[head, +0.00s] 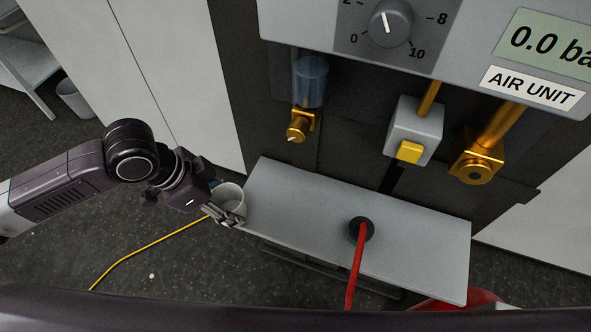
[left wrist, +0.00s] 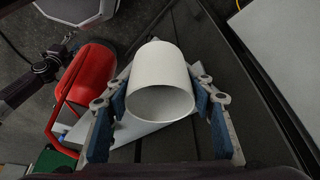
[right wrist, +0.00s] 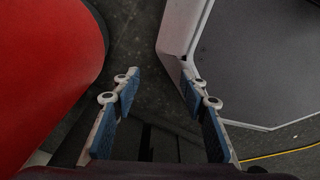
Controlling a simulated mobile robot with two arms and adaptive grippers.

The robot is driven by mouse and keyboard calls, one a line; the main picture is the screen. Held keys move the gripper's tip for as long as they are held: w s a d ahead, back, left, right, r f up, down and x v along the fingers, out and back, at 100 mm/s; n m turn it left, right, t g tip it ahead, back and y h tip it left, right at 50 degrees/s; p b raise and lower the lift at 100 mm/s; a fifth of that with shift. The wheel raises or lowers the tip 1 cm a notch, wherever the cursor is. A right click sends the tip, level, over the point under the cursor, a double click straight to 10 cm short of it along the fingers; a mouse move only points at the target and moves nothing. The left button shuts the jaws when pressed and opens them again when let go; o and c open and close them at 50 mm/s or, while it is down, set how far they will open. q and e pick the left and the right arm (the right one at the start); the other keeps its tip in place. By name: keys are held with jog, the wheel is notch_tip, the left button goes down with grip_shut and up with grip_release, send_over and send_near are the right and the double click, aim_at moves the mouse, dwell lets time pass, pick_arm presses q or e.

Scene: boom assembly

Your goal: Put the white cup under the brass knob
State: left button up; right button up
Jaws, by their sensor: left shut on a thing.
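The white cup (head: 231,197) is at the left end of the grey shelf, with its mouth facing up and somewhat tilted in the head view. My left gripper (head: 215,205) is shut on the cup. In the left wrist view the cup (left wrist: 160,75) sits between the two blue-padded fingers. The brass knob (head: 297,130) hangs below a blue bowl (head: 311,80), above and to the right of the cup. My right gripper (right wrist: 157,85) is open and empty in the right wrist view; the head view does not show it.
The grey shelf (head: 300,205) has a black fitting with a red hose (head: 355,270) rising from it. A white block with a yellow button (head: 409,151) and a second brass fitting (head: 477,165) hang over the shelf. A red rounded body (right wrist: 45,75) is left of my right gripper.

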pick_arm(q)
jog(key=shift+w+d+r, duration=0.1)
jog(key=shift+w+d, duration=0.1)
jog(key=shift+w, duration=0.05)
jog(key=d, duration=0.1)
jog(key=w+d, duration=0.1)
jog(key=d, duration=0.1)
jog(key=w+d+p, duration=0.1)
jog(key=d, duration=0.1)
jog(key=shift+r, duration=0.2)
jog(key=w+d, duration=0.1)
jog(key=d, duration=0.1)
jog(key=w+d, duration=0.1)
jog(key=d, duration=0.2)
jog(key=w+d+p, duration=0.1)
jog(key=w+d, duration=0.1)
jog(key=shift+d+f, duration=0.15)
jog(key=d, duration=0.1)
jog(key=w+d, duration=0.1)
jog(key=d, duration=0.1)
jog(key=shift+w+d+p, duration=0.2)
jog(key=shift+w+p, duration=0.05)
jog(key=shift+p, duration=0.05)
jog(key=shift+f, duration=0.8)
jog(key=shift+a, duration=0.1)
pick_arm(e)
jog(key=r, duration=0.2)
jog(key=shift+s+r, duration=0.25)
jog(key=shift+r, duration=0.1)
